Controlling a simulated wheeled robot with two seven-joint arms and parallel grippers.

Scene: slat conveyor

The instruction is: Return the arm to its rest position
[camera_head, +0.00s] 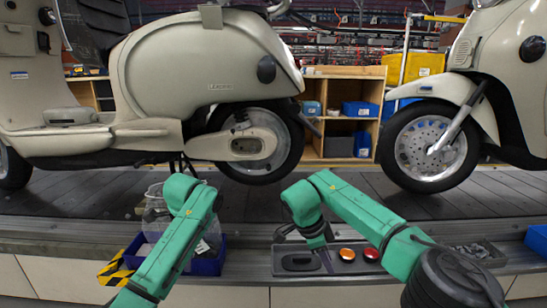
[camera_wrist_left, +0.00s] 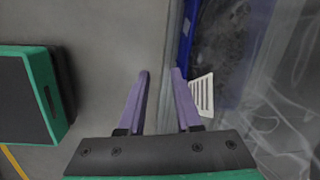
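My left arm (camera_head: 180,235) is bent over the blue bin (camera_head: 207,262) at the front edge. Its gripper is hidden behind the arm in the head view. In the left wrist view my left gripper (camera_wrist_left: 161,75) has its two purple fingers apart, with nothing between them. The blue bin's wall (camera_wrist_left: 187,30) and a white label (camera_wrist_left: 203,95) lie just right of the fingers. My right arm (camera_head: 350,208) reaches over the grey tray (camera_head: 285,251). The right gripper (camera_head: 322,258) points down over it; its opening is too small to judge.
Clear bags (camera_head: 157,215) stand in the blue bin. The tray has a red button (camera_head: 371,254) and an orange button (camera_head: 346,254). Two cream scooters, one at left (camera_head: 190,65) and one at right (camera_head: 470,95), stand on the slat conveyor (camera_head: 330,192) beyond the arms. A wooden shelf (camera_head: 345,72) is behind.

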